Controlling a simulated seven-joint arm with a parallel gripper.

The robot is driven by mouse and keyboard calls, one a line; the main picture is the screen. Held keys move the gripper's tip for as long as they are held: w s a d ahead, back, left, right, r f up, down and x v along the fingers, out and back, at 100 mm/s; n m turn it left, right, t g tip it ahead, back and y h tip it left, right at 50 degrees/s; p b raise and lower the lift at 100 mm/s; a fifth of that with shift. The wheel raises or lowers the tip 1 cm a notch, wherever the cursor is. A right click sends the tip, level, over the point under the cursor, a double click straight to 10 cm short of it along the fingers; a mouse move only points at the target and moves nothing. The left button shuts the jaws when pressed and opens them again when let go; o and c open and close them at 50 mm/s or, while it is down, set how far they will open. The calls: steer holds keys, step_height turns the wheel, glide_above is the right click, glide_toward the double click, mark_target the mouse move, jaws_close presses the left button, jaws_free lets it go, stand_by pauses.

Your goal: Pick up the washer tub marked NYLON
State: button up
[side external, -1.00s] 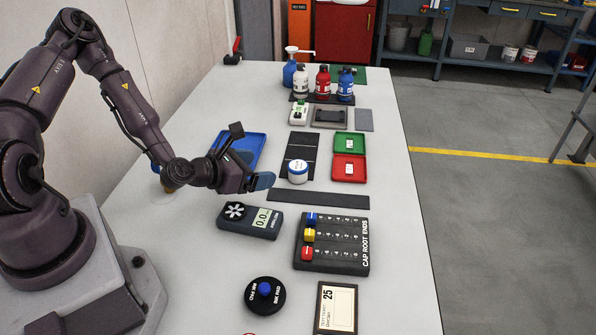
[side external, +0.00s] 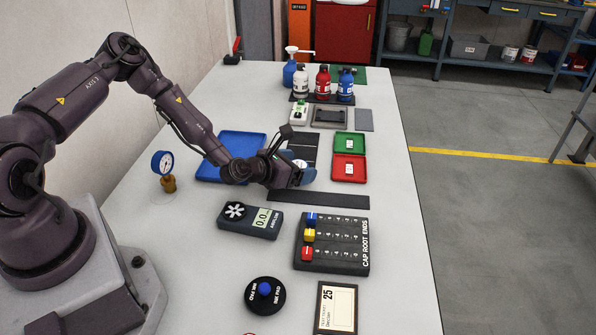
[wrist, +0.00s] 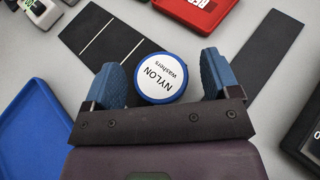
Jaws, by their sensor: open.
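The washer tub (wrist: 161,77) is round with a blue rim and a white top that reads NYLON washers in the wrist view. It stands on a dark mat (wrist: 100,38) with white lines. My gripper (wrist: 163,75) is open, with one blue finger on each side of the tub. A gap shows at the right finger; the left finger is very close to the rim, and I cannot tell if it touches. In the side view my gripper (side external: 300,176) hides most of the tub, and only a bit of its top (side external: 300,163) shows.
A blue tray (side external: 238,140) lies left of the mat. A red tray (side external: 349,168) and a green tray (side external: 349,144) lie to the right. A dark strip (side external: 320,200) and an anemometer (side external: 250,222) lie nearer. A gauge (side external: 163,168) stands near my arm.

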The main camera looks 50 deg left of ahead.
steer(key=shift+w+f, duration=0.15)
steer(key=shift+w, duration=0.15)
steer(key=c, duration=1)
